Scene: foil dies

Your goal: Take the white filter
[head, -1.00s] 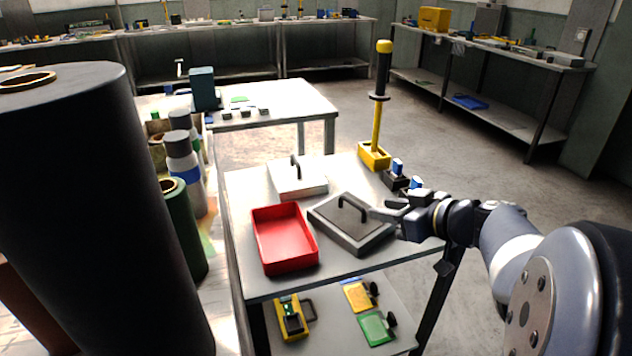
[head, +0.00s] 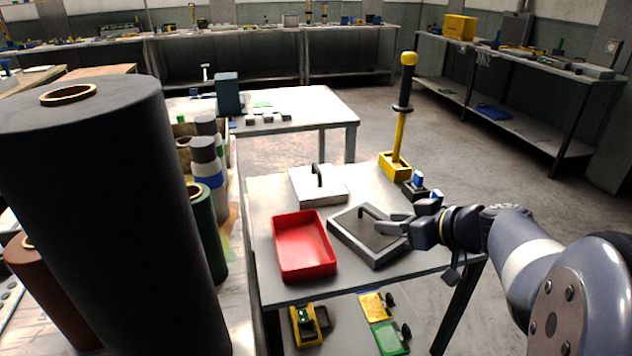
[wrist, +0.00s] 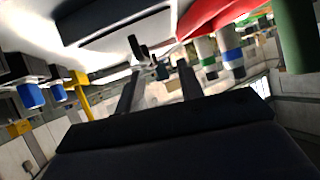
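The white filter (head: 318,186) looks like a flat white square block with a dark upright handle on top. It lies on the table behind the red tray and the grey filter. A dark grey filter (head: 370,240) with a light rim and a black handle lies tilted in angle nearer me. My gripper (head: 392,227) is above the grey filter's right part, close to its handle and apart from the white filter. In the wrist view my gripper's two fingers (wrist: 158,90) stand apart with nothing held. A dark handle (wrist: 138,48) shows beyond them; whose it is I cannot tell.
A red tray (head: 303,245) stands left of the grey filter. A yellow holder with a tall black-and-yellow tool (head: 400,130) and small blue-topped items (head: 418,180) stand at the table's right edge. A large dark roll (head: 100,220) fills the left.

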